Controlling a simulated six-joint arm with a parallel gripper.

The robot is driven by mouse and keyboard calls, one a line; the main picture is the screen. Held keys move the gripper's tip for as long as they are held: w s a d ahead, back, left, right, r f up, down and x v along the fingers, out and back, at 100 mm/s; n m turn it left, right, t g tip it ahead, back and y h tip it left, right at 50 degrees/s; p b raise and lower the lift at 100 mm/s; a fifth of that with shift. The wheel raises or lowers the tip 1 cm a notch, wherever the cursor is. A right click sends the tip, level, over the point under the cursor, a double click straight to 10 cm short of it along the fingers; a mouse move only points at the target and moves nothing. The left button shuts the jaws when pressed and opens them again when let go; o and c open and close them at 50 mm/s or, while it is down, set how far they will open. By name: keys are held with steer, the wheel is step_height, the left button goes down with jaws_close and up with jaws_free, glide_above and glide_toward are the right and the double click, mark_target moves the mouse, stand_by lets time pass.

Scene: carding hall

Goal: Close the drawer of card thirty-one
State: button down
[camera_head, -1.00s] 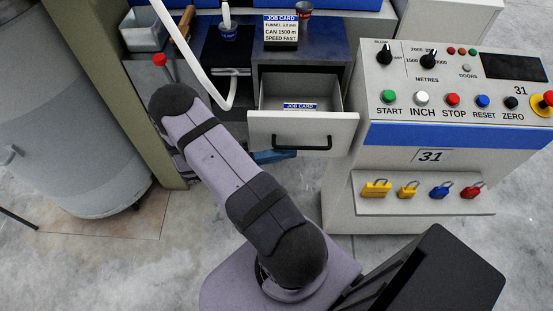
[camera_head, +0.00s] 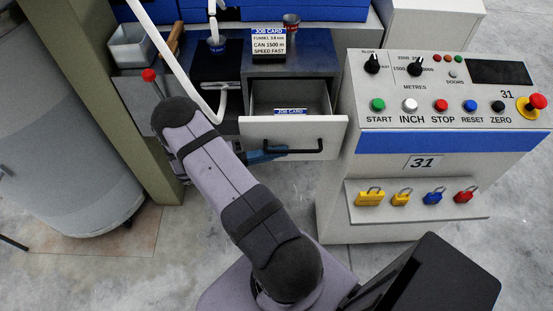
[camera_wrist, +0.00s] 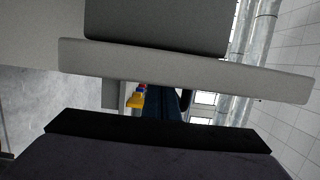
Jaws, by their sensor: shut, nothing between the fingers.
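The drawer (camera_head: 320,128) of card thirty-one stands pulled out, with a light grey front and a black bar handle (camera_head: 300,151). A job card (camera_head: 290,111) lies inside it. In the wrist view a pale panel that looks like the drawer (camera_wrist: 190,72) crosses the upper half close by. My gripper (camera_wrist: 166,104) shows there as dark blue fingers, shut and empty, just past the panel's lower edge. In the head view a blue part of my gripper (camera_head: 258,156) shows low beside the drawer front, partly hidden. I cannot tell whether it touches the drawer.
The control console (camera_head: 440,90), marked 31, stands just right of the drawer, with padlocks on its shelf (camera_head: 420,205). A red-topped lever (camera_head: 149,76) rises left of my arm. A grey can (camera_head: 70,130) stands at left. Open floor lies in front.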

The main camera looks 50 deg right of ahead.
mark_target(276, 112)
steer(key=w+d+b, duration=0.3)
steer(key=w+d, duration=0.2)
steer(key=w+d+b, duration=0.3)
steer(key=w+d, duration=0.2)
steer(key=shift+w+d+f, duration=0.2)
steer(key=shift+w+d, duration=0.2)
steer(key=shift+w+d+r+b, duration=0.1)
steer(key=shift+w+d+b, duration=0.25)
steer(key=shift+w+d, duration=0.05)
steer(key=shift+w+d+r, duration=0.15)
steer(key=shift+r, duration=0.05)
steer(key=shift+r, duration=0.15)
